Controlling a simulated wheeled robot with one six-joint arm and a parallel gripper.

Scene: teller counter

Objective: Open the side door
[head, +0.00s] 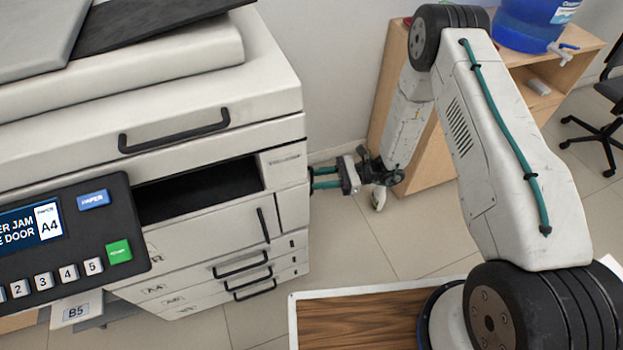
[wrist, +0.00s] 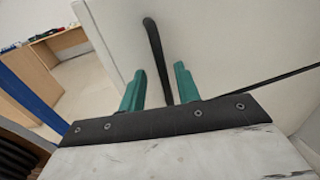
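The copier (head: 215,240) stands at the left, its screen partly reading "ER JAM" and "E DOOR". Its right side, where my gripper (head: 325,178) reaches, is mostly hidden in the head view. In the wrist view a pale side panel (wrist: 220,45) fills the right, with an upright black bar handle (wrist: 153,48) on it. My gripper's teal fingers (wrist: 160,88) are apart, one on each side of the handle's lower part. I see a gap between the handle and each finger. The panel looks closed, though its edges are not clear.
A wooden cabinet (head: 432,165) with a blue water jug (head: 525,22) stands behind my arm. A wood-topped surface (head: 350,325) lies at the front. Tiled floor (head: 345,245) is open right of the copier. An office chair (head: 600,125) is far right.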

